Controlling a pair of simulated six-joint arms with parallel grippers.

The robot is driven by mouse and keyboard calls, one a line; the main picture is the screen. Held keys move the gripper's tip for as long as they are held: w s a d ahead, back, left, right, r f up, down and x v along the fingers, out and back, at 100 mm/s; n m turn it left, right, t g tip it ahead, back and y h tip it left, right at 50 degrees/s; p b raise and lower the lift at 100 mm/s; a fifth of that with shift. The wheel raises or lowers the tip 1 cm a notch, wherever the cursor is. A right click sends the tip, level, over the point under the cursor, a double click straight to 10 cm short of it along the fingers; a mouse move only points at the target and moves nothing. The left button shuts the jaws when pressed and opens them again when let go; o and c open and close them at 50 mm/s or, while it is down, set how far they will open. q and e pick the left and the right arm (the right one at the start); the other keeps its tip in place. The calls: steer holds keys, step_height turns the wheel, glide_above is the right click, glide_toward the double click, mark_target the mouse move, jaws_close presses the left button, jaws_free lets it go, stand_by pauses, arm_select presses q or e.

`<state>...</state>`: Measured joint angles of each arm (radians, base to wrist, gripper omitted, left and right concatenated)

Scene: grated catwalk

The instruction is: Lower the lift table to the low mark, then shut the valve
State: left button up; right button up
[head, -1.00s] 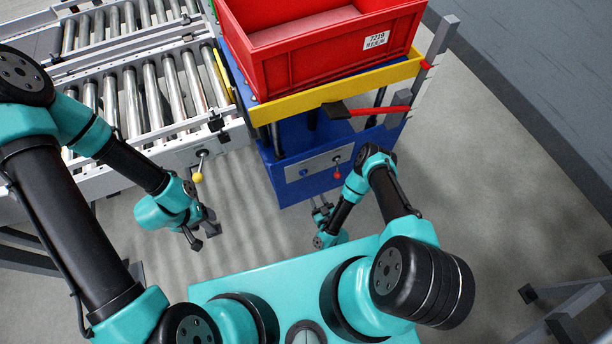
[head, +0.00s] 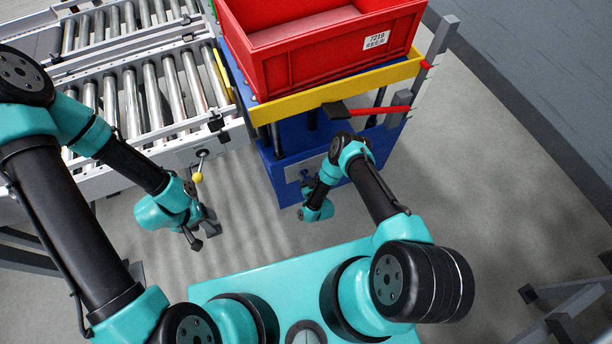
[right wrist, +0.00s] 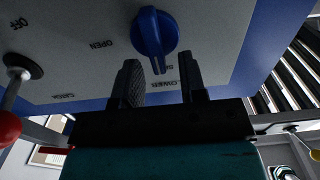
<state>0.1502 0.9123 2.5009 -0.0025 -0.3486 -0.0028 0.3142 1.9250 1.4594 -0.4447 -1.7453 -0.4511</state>
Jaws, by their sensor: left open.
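The lift table's yellow top frame (head: 300,101) stands above its blue base (head: 283,157) and carries a red crate (head: 320,55). A grey panel (head: 293,173) is on the base's front. In the right wrist view, the panel (right wrist: 70,45) bears a blue knob (right wrist: 152,30) and a red-ball lever (right wrist: 10,126), with partly legible upside-down labels. My right gripper (right wrist: 160,75) is open; its fingers appear either side of the knob's lower end, and I cannot tell whether they touch it. My left gripper (head: 206,230) is open and empty over the floor, away from the table.
A roller conveyor (head: 150,100) adjoins the lift table on the left, with a yellow-ball lever (head: 197,177) on its side. A grey upright post (head: 440,45) and a red bar (head: 380,110) are at the table's right. The floor to the right (head: 490,190) is mostly clear.

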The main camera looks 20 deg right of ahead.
jaws_close()
stand_by(0.3)
